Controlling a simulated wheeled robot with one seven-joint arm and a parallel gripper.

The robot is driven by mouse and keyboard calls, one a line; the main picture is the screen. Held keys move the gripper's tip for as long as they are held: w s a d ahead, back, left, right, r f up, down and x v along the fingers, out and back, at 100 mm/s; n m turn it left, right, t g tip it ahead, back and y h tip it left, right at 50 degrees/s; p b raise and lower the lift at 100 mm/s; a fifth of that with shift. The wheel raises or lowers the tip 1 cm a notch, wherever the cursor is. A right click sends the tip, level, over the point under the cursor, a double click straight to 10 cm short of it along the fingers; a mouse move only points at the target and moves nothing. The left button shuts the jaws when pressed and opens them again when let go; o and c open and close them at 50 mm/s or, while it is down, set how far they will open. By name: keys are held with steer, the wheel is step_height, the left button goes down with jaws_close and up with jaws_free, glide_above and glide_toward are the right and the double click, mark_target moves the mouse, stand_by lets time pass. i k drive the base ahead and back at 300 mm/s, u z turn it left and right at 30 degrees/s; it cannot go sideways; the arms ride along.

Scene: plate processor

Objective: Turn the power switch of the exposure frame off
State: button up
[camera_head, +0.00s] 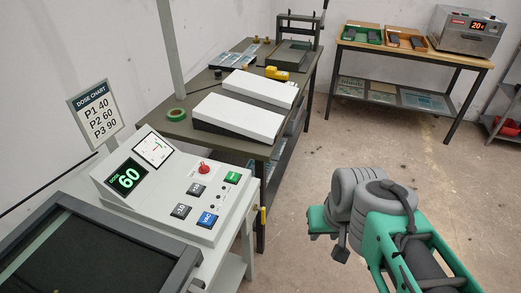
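The exposure frame's control panel (185,195) is a white sloped box at the left of the head view. It carries a lit green display (126,178) reading 60, a white gauge (153,149), a red knob (204,168) and green, grey and blue buttons. A small yellow piece (263,217) shows at the right side of the stand. No power switch label is readable, so I cannot tell which part is the switch. My grey and green arm is at the lower right, apart from the panel. What looks like my gripper (341,249) is small and dark; its fingers are unclear.
The frame's dark bed (75,262) fills the lower left. A dose chart sign (94,115) stands behind the panel. A dark table (185,131) with white sloped units adjoins it. A wooden-topped bench (408,50) is at the back right. Floor between is clear.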

mark_target(203, 169)
steer(key=z, duration=0.45)
steer(key=i, duration=1.15)
steer(key=u, duration=4.75)
